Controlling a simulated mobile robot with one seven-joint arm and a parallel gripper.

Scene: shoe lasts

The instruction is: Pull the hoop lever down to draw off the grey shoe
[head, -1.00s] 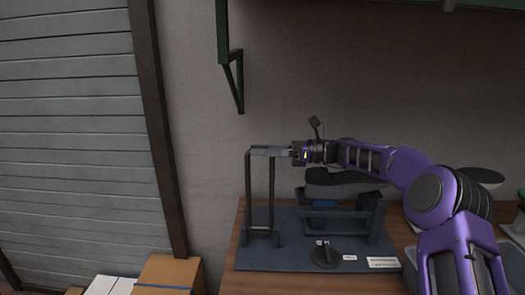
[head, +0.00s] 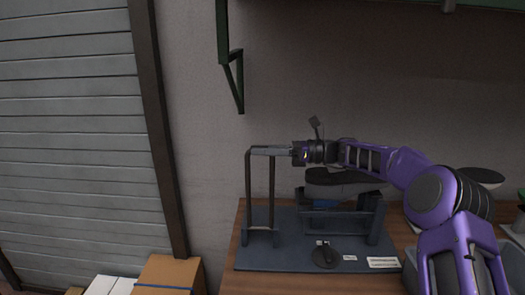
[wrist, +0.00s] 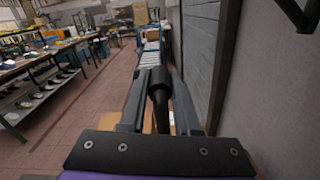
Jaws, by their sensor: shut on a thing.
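The hoop lever (head: 249,196) is a dark frame standing upright at the left end of a blue-grey base plate (head: 290,262). My gripper (head: 267,151) reaches in from the right at the top of the hoop and is shut on its top bar. In the wrist view, the dark bar (wrist: 160,88) lies between the two fingers. The grey shoe (head: 343,190) sits with its dark sole up on a stand to the right of the hoop, below my arm. My arm and the stand hide part of it.
A small black round piece (head: 325,257) and white labels lie at the front of the base plate. Cardboard boxes (head: 167,272) stand at the lower left. A green shelf bracket (head: 233,75) hangs on the wall above. The space left of the hoop is free.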

